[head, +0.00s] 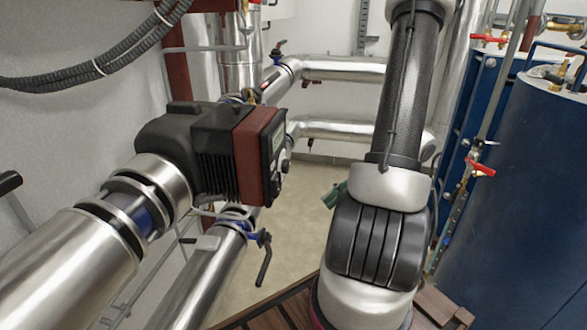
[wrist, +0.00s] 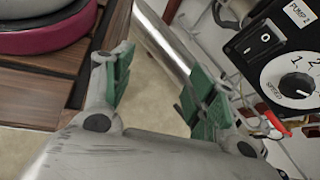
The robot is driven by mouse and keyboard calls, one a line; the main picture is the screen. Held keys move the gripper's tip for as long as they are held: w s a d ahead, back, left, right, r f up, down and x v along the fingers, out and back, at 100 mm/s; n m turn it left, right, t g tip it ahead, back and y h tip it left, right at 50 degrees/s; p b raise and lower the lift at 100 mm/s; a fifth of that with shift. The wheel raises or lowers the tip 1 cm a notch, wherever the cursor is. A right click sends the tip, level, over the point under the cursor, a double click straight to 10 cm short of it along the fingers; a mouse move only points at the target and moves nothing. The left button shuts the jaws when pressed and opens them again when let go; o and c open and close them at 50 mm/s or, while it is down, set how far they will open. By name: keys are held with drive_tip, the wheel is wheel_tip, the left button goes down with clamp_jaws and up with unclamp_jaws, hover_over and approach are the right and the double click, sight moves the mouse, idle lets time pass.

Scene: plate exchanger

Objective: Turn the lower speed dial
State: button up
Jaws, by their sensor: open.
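A speed dial (wrist: 298,86) shows at the right edge of the wrist view. It has a black round knob on a white scale with numbers and the word SPEED, and its right side is cut off. A black rocker switch (wrist: 265,38) and a pump label (wrist: 299,13) sit above it. My gripper (wrist: 163,90) is open and empty, with green pads on both fingers, to the left of the dial and apart from it. In the head view, one green fingertip (head: 333,195) shows beside my arm; the rest is hidden. I cannot tell whether this is the lower dial.
A black pump with a red front (head: 256,155) stands on a thick silver pipe (head: 75,265) at the left, its panel seen edge-on. A blue valve with a black lever (head: 264,260) is below. A blue tank (head: 530,190) stands at the right. Bare floor (head: 310,210) lies between.

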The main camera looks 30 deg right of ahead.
drive_tip(key=w+d+f+m+t+y, duration=0.2)
drive_tip(key=w+m+t, duration=0.5)
drive_tip(key=w+m, duration=0.1)
drive_tip(key=m+t, duration=0.3)
drive_tip(key=t, duration=0.1)
approach(289, 167)
drive_tip(key=a, duration=0.1)
drive_tip(key=shift+h, duration=0.3)
drive_tip(key=x, duration=0.8)
drive_tip(key=shift+w+d+r, duration=0.1)
drive_tip(key=shift+r, duration=0.1)
drive_tip(key=c, duration=1)
